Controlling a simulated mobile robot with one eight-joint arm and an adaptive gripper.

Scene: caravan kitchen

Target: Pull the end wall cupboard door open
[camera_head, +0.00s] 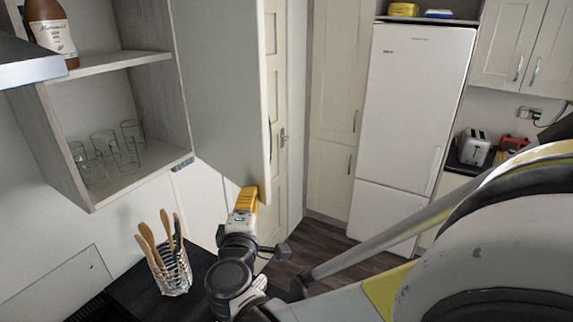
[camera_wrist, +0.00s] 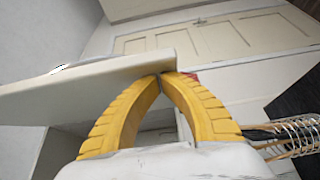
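The end wall cupboard (camera_head: 72,185) is at the left in the head view, with its inside showing. Its pale door (camera_head: 222,85) stands swung wide open, out from the cupboard front. My gripper (camera_head: 246,194) is at the door's lower edge, near its free corner. In the wrist view the yellow fingers of my gripper (camera_wrist: 162,76) come together at the tips, right by the edge of the door (camera_wrist: 95,82). I see nothing held between them. Whether the tips touch the door is hard to tell.
Glasses (camera_head: 124,152) and a brown bottle (camera_head: 50,28) stand on the cupboard's shelves. A utensil holder (camera_head: 172,273) stands on the dark counter below, left of my arm. A white fridge (camera_head: 415,110) is at the back. Dark floor (camera_head: 318,245) lies open before it.

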